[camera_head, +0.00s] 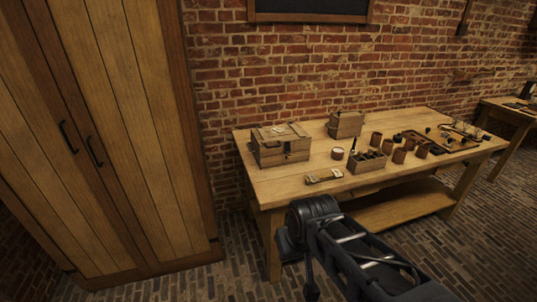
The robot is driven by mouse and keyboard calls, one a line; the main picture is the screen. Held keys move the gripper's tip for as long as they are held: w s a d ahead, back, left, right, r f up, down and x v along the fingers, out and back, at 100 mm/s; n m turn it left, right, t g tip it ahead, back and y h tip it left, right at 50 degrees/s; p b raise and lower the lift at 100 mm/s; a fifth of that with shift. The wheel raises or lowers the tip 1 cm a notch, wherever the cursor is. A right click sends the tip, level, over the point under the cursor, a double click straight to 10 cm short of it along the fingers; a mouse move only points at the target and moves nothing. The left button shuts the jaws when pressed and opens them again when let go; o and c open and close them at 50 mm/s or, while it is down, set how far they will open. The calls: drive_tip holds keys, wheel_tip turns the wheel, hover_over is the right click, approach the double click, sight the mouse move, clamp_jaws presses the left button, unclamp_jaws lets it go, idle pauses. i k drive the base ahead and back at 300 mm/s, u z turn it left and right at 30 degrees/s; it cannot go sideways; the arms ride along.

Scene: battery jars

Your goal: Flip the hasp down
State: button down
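A wooden chest (268,156) with a lid stands at the left end of the workbench. A small dark metal fitting (287,151) shows on its front and looks like the hasp. It is too small to tell whether it is up or down. My black arm reaches in from the bottom right, in front of the bench and well short of the chest. I cannot make out my gripper's fingers.
The wooden workbench (265,187) also carries a smaller wooden box (346,124), a crate (366,163) of dark jars, several brown jars, a white-topped jar (337,153) and a brass-and-wood piece (324,176). A tall wooden cabinet (150,130) stands left. Brick floor lies between.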

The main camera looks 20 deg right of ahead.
sight(287, 146)
drive_tip(key=u, duration=0.25)
drive_tip(key=i, duration=1.55)
drive_tip(key=z, duration=0.55)
